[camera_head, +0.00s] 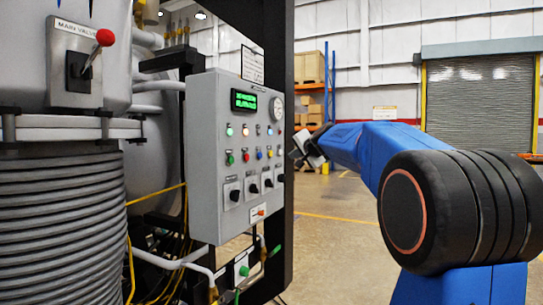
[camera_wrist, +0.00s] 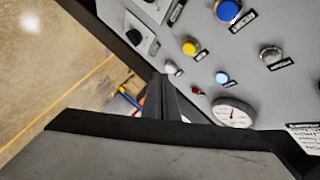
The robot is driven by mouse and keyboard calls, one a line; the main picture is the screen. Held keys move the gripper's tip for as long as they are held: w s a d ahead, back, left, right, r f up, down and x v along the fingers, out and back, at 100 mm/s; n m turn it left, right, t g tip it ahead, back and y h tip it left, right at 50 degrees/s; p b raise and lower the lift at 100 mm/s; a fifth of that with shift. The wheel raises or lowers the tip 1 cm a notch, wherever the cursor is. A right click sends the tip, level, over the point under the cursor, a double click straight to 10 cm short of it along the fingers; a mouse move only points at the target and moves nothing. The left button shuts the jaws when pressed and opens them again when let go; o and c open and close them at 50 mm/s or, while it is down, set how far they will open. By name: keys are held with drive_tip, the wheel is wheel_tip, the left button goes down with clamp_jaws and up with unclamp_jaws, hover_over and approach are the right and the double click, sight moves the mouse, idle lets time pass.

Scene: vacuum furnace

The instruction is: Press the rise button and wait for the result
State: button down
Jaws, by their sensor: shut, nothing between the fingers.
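The grey control panel (camera_head: 206,150) stands left of centre in the head view, with a lit green display, small lamps, coloured push buttons and black knobs. Its button row includes a green button (camera_head: 230,159), a red one, a blue one (camera_head: 259,154) and a yellow one. The labels are too small to read, so I cannot tell which is the rise button. My gripper (camera_head: 297,154) is near the panel's right edge. In the wrist view its shut, empty fingers (camera_wrist: 165,100) are beside a yellow button (camera_wrist: 190,47) and a blue button (camera_wrist: 229,10); contact is not clear.
A round gauge (camera_wrist: 235,113) and small lamps are close to my fingers. A dark upright frame (camera_head: 285,225) stands behind the panel. Left are a ribbed grey cylinder (camera_head: 60,220) and a red-knobbed main valve lever (camera_head: 105,38). Open floor (camera_head: 330,240) lies right of the panel.

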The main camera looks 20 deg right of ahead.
drive_tip(key=shift+w+a, duration=0.9)
drive_tip(key=shift+w, duration=0.2)
drive_tip(key=shift+w+a, duration=0.85)
drive_tip(key=shift+w, duration=0.25)
drive_tip(key=shift+w+a, duration=0.1)
idle(0.4)
drive_tip(key=shift+w+a, duration=0.2)
drive_tip(key=shift+w, duration=0.05)
drive_tip(key=shift+w+a, duration=0.2)
drive_tip(key=shift+w, duration=0.1)
idle(0.9)
drive_tip(key=shift+s, duration=0.15)
drive_tip(key=shift+s+d, duration=0.45)
drive_tip(key=shift+s, duration=0.05)
idle(0.4)
drive_tip(key=shift+s+d, duration=0.8)
drive_tip(key=shift+s, duration=0.2)
drive_tip(key=shift+s+d, duration=0.75)
drive_tip(key=shift+s, duration=0.2)
